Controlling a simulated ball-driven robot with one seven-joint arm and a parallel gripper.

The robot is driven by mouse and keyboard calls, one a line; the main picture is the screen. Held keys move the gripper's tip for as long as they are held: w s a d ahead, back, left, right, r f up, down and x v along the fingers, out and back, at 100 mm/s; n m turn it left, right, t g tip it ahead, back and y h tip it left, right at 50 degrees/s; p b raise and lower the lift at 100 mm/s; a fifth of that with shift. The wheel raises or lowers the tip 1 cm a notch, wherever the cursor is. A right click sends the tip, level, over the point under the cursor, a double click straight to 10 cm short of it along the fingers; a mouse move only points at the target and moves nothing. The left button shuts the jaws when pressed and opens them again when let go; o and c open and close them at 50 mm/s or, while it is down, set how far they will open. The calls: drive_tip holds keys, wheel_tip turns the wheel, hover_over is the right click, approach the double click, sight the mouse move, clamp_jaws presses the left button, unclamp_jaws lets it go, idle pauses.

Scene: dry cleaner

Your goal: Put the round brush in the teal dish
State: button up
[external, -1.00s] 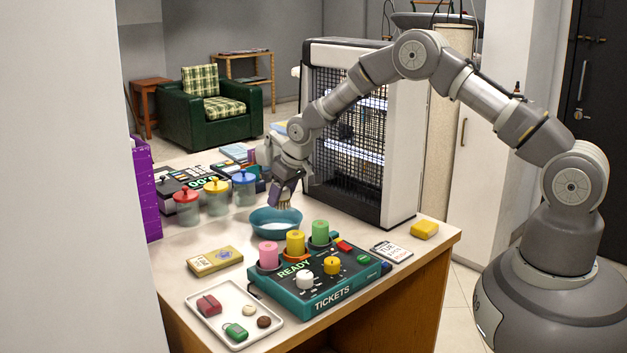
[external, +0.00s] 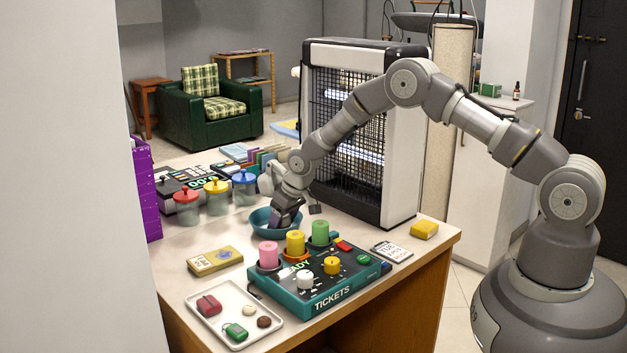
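The teal dish (external: 259,222) is a round bowl on the counter, behind the ticket machine and in front of the glass jars. My gripper (external: 284,222) points down into the right side of the dish, its tips at or below the rim. The fingertips are small and dark here, and I cannot tell whether they are open or shut. I cannot make out the round brush; it may be hidden by my gripper or by the dish wall.
A teal ticket machine (external: 318,303) with coloured candle-like cylinders stands in front of the dish. Lidded jars (external: 216,200) stand behind left, a caged white unit (external: 400,150) at right. A white tray (external: 233,294) with small items and a yellow box (external: 215,261) lie in front left.

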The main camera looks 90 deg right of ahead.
drive_tip(key=shift+r, duration=0.1)
drive_tip(key=shift+r, duration=0.35)
drive_tip(key=p+v, duration=0.4)
drive_tip(key=v, duration=0.8)
drive_tip(key=w+a+r+n+t, duration=0.15)
drive_tip(key=a+r, duration=0.35)
drive_tip(key=r, duration=0.6)
drive_tip(key=w+a+r+n+t, duration=0.1)
drive_tip(key=w+a+r+t, duration=0.1)
drive_tip(key=a+r, duration=0.65)
drive_tip(key=w+a+r+n+t, duration=0.1)
drive_tip(key=w+a+r+t, duration=0.15)
drive_tip(key=r, duration=1.15)
drive_tip(key=s+a+r+n+t, duration=0.1)
drive_tip(key=s+a+r+t, duration=0.1)
drive_tip(key=s+a+r, duration=0.4)
drive_tip(key=s+a+r+n+t+y, duration=0.1)
drive_tip(key=s+a+r, duration=0.5)
drive_tip(key=r, duration=0.8)
drive_tip(key=s+a+r+n+t+y, duration=0.1)
drive_tip(key=s+a+r+t, duration=0.1)
drive_tip(key=s+a+r, duration=0.4)
wheel_tip(320, 180, up, 4)
drive_tip(key=shift+r+t, duration=0.1)
drive_tip(key=shift+t, duration=0.3)
